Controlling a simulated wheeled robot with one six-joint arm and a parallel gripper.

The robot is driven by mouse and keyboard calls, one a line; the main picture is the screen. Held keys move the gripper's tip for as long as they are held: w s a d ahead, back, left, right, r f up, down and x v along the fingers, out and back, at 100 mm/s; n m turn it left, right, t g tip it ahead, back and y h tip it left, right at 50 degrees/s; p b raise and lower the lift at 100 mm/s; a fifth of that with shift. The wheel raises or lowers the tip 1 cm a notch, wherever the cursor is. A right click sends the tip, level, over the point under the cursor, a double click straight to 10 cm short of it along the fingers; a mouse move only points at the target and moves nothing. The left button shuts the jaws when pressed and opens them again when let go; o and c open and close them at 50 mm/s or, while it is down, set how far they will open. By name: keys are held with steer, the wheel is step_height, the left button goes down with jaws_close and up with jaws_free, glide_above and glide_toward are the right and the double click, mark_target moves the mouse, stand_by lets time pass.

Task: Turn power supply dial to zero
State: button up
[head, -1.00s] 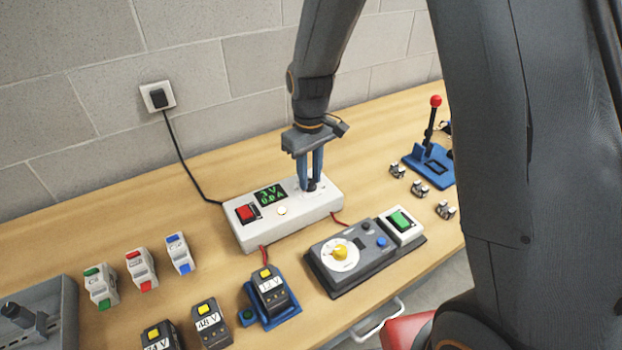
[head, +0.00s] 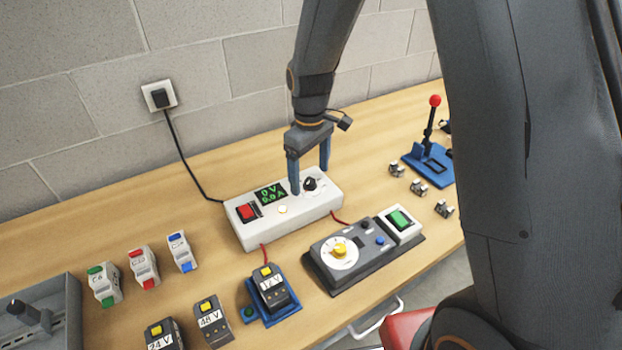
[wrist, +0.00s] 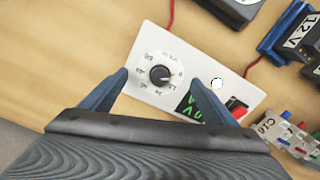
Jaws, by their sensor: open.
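The power supply (head: 284,221) is a white box on the bench with a red switch (head: 247,212) and a green display (head: 270,194) reading 0 V and 0.0 A. Its black dial (head: 310,184) sits at the right end of the top; in the wrist view the dial (wrist: 160,75) has a white scale around it. My gripper (head: 310,180) is open, with its blue fingers spread on either side of the dial and apart from it. In the wrist view my gripper (wrist: 160,90) shows the dial between the fingertips.
A grey control box (head: 362,252) with a yellow knob stands in front to the right. Battery blocks (head: 267,283) and small breakers (head: 143,266) are at the front left. A blue lever stand (head: 430,160) is at the right. A black cable runs to the wall socket (head: 159,96).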

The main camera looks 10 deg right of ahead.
mark_target(310, 181)
steer(key=shift+r+p, duration=2.2)
steer(key=shift+r, duration=1)
steer(key=s+d+f+m+b, duration=0.1)
steer(key=s+d+m+b, duration=0.2)
steer(key=s, duration=0.2)
steer(key=s+d+f+m+t+b, duration=0.1)
steer(key=s+d+m+b, duration=0.1)
steer(key=s+d+b, duration=0.1)
steer(key=s+d+f+m+b, duration=0.1)
steer(key=s+d+m+b, duration=0.2)
steer(key=s, duration=0.4)
steer(key=shift+d+f+m, duration=0.1)
steer(key=shift+d+m, duration=0.2)
steer(key=shift+d, duration=0.45)
